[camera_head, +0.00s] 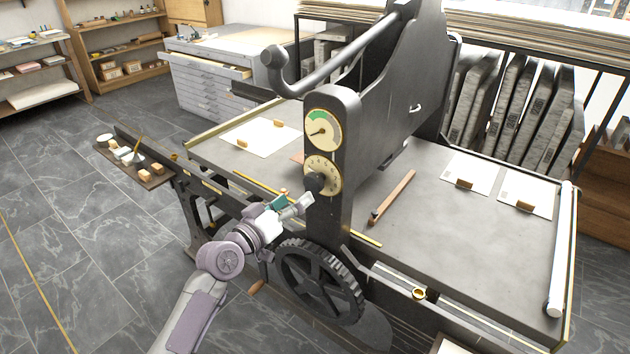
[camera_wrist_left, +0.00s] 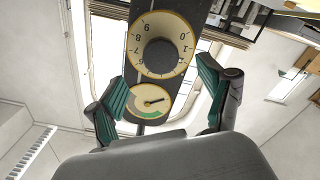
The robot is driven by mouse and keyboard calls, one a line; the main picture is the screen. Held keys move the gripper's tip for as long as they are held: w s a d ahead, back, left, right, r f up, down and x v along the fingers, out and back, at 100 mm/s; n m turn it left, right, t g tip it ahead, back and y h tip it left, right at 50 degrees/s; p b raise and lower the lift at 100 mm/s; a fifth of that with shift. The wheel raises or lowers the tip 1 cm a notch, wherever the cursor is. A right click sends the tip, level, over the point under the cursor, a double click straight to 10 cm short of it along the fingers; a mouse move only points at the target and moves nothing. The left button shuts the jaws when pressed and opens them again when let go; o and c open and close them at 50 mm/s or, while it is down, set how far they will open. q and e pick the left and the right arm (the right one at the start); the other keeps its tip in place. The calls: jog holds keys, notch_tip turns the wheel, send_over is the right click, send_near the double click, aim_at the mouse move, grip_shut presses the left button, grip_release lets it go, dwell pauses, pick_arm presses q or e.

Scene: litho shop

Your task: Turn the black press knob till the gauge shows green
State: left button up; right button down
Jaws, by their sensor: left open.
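The black press knob (camera_head: 315,183) sits at the centre of a cream numbered dial (camera_head: 331,171) on the dark press upright. Above it is the round gauge (camera_head: 323,130), with a green band along its top; its needle points to the lower left, off the green. My left gripper (camera_head: 300,199) is just in front of and below the knob, apart from it. In the left wrist view the open left gripper (camera_wrist_left: 159,97) has its green-padded fingers spread, with the knob (camera_wrist_left: 161,56) and gauge (camera_wrist_left: 151,101) beyond them, seen upside down. My right gripper is not in view.
A spoked black wheel (camera_head: 318,283) is below the dial, close to my left arm. The press bed (camera_head: 450,235) carries paper sheets and a wooden bar (camera_head: 393,197). A small side tray (camera_head: 148,178) stands at the left. The floor at the left is open.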

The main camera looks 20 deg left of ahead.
aim_at(311, 186)
pick_arm(q)
jog(key=x, duration=0.8)
jog(key=shift+w+f, duration=0.1)
jog(key=shift+c, duration=0.2)
jog(key=c, duration=1.1)
